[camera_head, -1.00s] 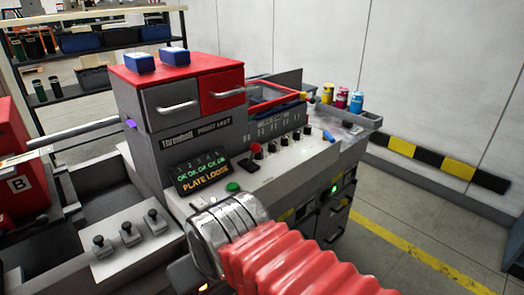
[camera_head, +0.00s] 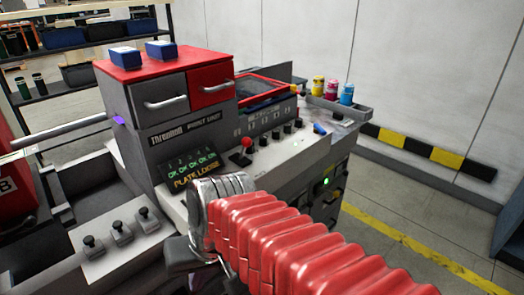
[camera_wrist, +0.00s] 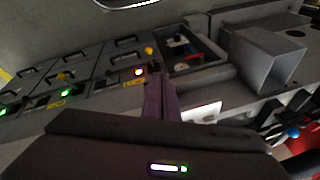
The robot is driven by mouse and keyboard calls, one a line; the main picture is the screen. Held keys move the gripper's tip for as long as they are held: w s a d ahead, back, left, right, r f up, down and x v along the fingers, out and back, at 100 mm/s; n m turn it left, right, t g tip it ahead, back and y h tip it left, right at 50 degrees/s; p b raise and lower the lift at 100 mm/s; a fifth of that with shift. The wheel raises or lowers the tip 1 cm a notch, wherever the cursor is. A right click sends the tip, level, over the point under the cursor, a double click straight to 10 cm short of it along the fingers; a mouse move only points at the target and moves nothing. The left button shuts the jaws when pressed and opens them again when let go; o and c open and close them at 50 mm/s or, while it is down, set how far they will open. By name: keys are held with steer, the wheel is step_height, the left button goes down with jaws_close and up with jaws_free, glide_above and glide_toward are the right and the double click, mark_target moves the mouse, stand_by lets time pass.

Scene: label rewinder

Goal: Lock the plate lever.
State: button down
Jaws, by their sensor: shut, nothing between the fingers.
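The Threndell print unit has a dark display (camera_head: 192,168) that reads "PLATE LOOSE" below a row of green OK marks. A red-knobbed control (camera_head: 247,144) stands on the sloped panel right of the display, and a blue handle (camera_head: 319,128) sits further right. No label shows which one is the plate lever. My gripper (camera_head: 200,250) hangs partly hidden below my silver wrist, in front of the machine. In the wrist view my gripper (camera_wrist: 157,80) is shut and empty, its dark fingers pointing along the machine's front. I cannot tell any contact.
Three black-knobbed levers (camera_head: 121,232) stand on a grey plate at the left. Ink bottles (camera_head: 332,89) stand in a tray at the back right. The floor (camera_head: 400,215) right of the machine is clear.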

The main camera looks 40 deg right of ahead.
steer(key=w+d+r+m+t+y, duration=0.1)
steer(key=w+d+m+t+y, duration=0.3)
steer(key=d+m, duration=0.45)
steer(key=w+d+r+m+t+y, duration=0.2)
steer(key=w+d+m+t+y, duration=0.25)
steer(key=m, duration=0.65)
steer(key=s+d+r+m+t+h, duration=0.1)
steer(key=s+d+m+t+h, duration=0.2)
steer(key=d, duration=0.8)
steer(key=s+d+r+m+t+h, duration=0.1)
steer(key=d+m+t, duration=0.4)
steer(key=d, duration=0.6)
steer(key=shift+s+m+h, duration=0.9)
steer(key=shift+m+h, duration=0.05)
steer(key=shift+h, duration=0.2)
steer(key=shift+w+r, duration=0.1)
steer(key=shift+w, duration=0.05)
glide_toward(243, 149)
steer(key=w+r, duration=0.1)
steer(key=w, duration=0.1)
steer(key=w+r, duration=0.1)
steer(key=r, duration=0.1)
steer(key=shift+w+r, duration=0.25)
steer(key=shift+w, duration=0.1)
